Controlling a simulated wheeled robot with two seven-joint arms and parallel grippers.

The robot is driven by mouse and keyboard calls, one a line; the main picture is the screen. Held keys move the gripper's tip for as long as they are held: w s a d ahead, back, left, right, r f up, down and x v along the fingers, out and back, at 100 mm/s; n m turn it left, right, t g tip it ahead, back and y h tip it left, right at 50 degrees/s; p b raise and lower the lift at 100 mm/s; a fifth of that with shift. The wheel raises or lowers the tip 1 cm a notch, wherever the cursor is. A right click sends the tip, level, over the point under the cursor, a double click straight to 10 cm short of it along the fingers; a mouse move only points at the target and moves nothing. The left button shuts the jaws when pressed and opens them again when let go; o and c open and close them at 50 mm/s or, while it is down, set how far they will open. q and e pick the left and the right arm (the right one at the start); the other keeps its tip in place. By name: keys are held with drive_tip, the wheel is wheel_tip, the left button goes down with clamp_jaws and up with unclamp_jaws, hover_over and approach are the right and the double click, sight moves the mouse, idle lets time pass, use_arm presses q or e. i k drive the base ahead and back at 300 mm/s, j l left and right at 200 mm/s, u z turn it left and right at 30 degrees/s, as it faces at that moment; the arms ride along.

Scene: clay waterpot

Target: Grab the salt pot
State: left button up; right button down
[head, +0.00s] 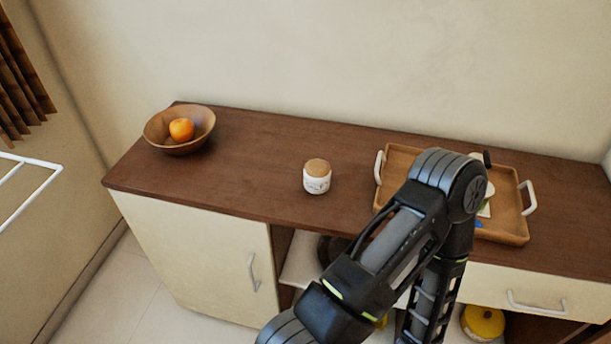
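The salt pot (317,181) is a small white jar with dark markings and a brown lid. It stands upright on the brown top of the cabinet (250,165), near the middle, with clear space around it. One of my arms rises from the bottom of the head view, to the right of the pot, and bends down again at its elbow over the tray. It does not touch the pot. Neither gripper shows in this view.
A wooden bowl (160,138) with an orange (181,129) stands at the left end. A wooden tray (400,158) with white handles stands at the right, partly hidden by my arm. A yellow pot (484,322) sits below. The top between bowl and tray is otherwise clear.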

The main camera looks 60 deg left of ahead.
sight(317, 173)
drive_tip(key=u, duration=0.45)
drive_tip(key=l+u, duration=0.15)
drive_tip(key=u, duration=0.25)
drive_tip(key=i+l+u, duration=0.1)
drive_tip(key=u, duration=0.75)
drive_tip(key=l+u, duration=0.15)
drive_tip(key=u, duration=0.3)
